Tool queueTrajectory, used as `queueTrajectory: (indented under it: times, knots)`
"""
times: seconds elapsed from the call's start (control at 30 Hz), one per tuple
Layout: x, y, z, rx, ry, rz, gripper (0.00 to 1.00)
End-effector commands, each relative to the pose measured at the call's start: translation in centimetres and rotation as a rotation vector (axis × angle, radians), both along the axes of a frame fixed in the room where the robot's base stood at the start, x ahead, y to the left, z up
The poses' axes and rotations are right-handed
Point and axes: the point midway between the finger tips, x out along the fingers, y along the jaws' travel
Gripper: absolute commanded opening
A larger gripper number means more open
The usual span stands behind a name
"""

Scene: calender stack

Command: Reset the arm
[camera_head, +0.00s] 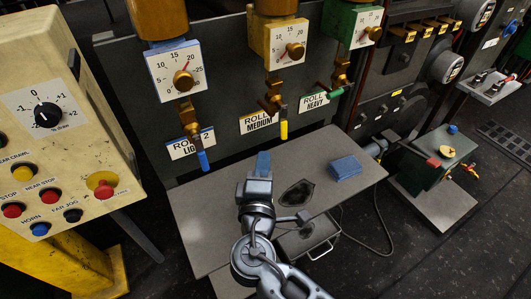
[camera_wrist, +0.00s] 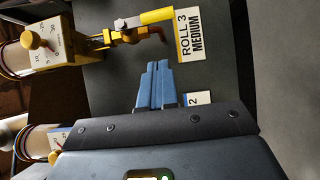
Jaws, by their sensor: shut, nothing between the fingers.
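My gripper (camera_head: 263,163) is above the left part of the grey table (camera_head: 215,230), in front of the roll panel. Its two blue fingers (camera_wrist: 155,85) are together in the wrist view, with nothing between them. The yellow-handled valve lever (camera_wrist: 155,17) and the Roll 3 Medium label (camera_wrist: 190,35) are beyond the fingertips, apart from them. In the head view, the Roll 3 Medium label (camera_head: 259,122) is just above the fingertips in the picture. My wrist hides part of the table.
A folded blue cloth (camera_head: 345,167) and a dark patch (camera_head: 297,193) are on the table, right of my gripper. A control box (camera_head: 60,110) with buttons stands at left. Blue (camera_head: 203,160), yellow (camera_head: 284,128) and green (camera_head: 337,93) valve handles stick out from the panel. A green machine (camera_head: 440,165) is at right.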

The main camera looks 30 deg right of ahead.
Motion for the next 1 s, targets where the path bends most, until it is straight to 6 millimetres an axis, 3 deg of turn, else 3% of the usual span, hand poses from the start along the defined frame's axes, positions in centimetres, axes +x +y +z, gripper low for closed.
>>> queueTrajectory:
  times: [0.3, 0.67, 0.77, 0.87, 1.0]
  knots:
    - [-3.7, 2.5, 0.0, 0.0, 0.001, 0.0, 0.0]
    - [-4.5, 2.7, -0.2, 0.007, 0.006, 0.003, 0.0]
    - [-5.6, 2.3, -1.7, 0.05, 0.041, 0.028, 0.0]
    - [-7.9, 1.5, -4.4, 0.147, 0.103, 0.079, 0.0]
    - [-12.8, 0.9, -8.1, 0.353, 0.186, 0.165, 0.0]
